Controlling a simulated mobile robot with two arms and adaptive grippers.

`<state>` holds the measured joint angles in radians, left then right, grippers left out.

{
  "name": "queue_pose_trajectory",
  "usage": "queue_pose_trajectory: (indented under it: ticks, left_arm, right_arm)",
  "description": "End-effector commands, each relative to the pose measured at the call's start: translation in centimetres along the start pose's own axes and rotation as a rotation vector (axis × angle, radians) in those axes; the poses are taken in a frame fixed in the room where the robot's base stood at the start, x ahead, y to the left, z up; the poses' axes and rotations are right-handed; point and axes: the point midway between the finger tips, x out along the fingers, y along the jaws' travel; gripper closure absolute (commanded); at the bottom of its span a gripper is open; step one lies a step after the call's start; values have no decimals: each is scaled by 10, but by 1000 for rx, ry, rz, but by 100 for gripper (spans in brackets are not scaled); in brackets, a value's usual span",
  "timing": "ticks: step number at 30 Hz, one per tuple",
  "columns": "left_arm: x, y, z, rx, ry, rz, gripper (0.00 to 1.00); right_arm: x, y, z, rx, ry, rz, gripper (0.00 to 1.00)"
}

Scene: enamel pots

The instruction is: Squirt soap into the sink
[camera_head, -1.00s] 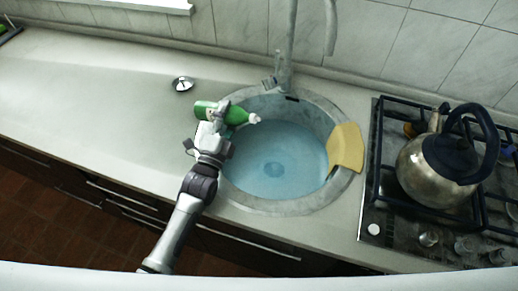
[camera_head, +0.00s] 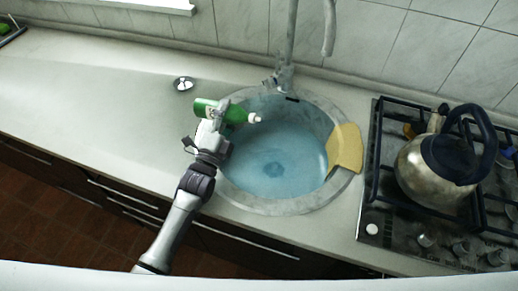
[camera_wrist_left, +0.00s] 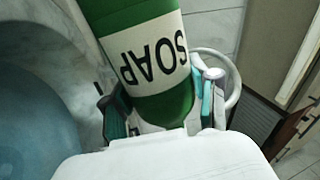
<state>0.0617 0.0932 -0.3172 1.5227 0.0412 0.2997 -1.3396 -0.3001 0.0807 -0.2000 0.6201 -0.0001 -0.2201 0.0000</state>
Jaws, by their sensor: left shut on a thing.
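A green soap bottle (camera_head: 236,115) with a white nozzle lies on its side in my left gripper (camera_head: 217,112), over the left rim of the sink. Its nozzle points right, over the basin. No soap stream is visible. My right gripper is not in view.
A yellow cloth (camera_head: 345,148) hangs over the sink's right rim. A faucet (camera_head: 284,72) rises behind the basin. A metal kettle (camera_head: 432,175) stands on the gas stove at the right. A small metal piece (camera_head: 183,84) lies on the counter. The left counter (camera_head: 90,110) is mostly clear.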

Motion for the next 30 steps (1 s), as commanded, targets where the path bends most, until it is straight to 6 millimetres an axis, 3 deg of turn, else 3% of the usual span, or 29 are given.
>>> queue_pose_trajectory:
  ticks: [30]
  left_arm:
    - [3,-1,9,50,14,-3,88]
  right_arm:
    - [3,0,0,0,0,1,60]
